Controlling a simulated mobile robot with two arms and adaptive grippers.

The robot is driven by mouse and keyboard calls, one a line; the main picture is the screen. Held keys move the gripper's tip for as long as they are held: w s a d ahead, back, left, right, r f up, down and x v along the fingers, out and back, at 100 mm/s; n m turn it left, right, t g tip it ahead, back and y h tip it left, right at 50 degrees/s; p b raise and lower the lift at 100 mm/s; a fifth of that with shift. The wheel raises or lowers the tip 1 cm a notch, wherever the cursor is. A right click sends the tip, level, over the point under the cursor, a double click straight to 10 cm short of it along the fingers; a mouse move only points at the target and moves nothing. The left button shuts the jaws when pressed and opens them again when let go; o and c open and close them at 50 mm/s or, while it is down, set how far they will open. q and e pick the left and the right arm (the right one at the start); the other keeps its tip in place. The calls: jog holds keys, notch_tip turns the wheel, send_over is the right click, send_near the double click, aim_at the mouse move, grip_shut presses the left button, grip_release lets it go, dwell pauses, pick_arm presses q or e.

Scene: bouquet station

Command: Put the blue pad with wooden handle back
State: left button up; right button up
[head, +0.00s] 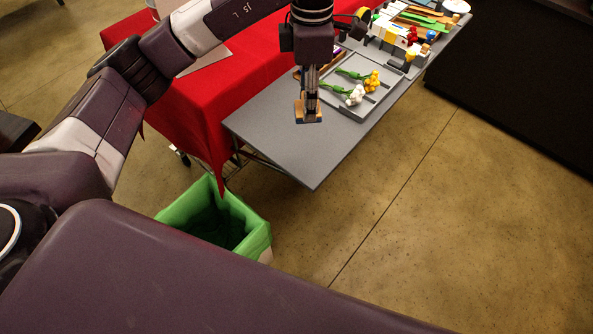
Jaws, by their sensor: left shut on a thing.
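My left gripper (309,96) points down in the head view, above the bare grey part of the table near the tray. It is shut on the blue pad with wooden handle (309,118). The tan wooden part shows below the fingers; the blue face is mostly hidden or too dark to make out. The pad appears held over the table; I cannot tell whether it touches the surface. My right gripper is not in view.
The grey table (270,130) is clear at its near end. A grey tray (368,107) holds white and yellow flowers with green stems. Coloured items crowd the far end. A red cloth (250,70) lies left, and a green-lined bin (180,212) stands below.

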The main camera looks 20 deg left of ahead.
pick_arm(q)
jog(key=f, duration=0.5)
jog(key=f+p, duration=0.1)
jog(key=f, duration=0.4)
jog(key=f+p, duration=0.1)
jog(key=f, duration=0.4)
jog(key=shift+w+d, duration=0.15)
jog(key=shift+d, duration=0.1)
jog(key=shift+f, duration=0.3)
notch_tip(320, 180, down, 3)
jog(key=shift+f+p, duration=0.2)
jog(key=shift+p, duration=0.5)
jog(key=shift+f, duration=0.5)
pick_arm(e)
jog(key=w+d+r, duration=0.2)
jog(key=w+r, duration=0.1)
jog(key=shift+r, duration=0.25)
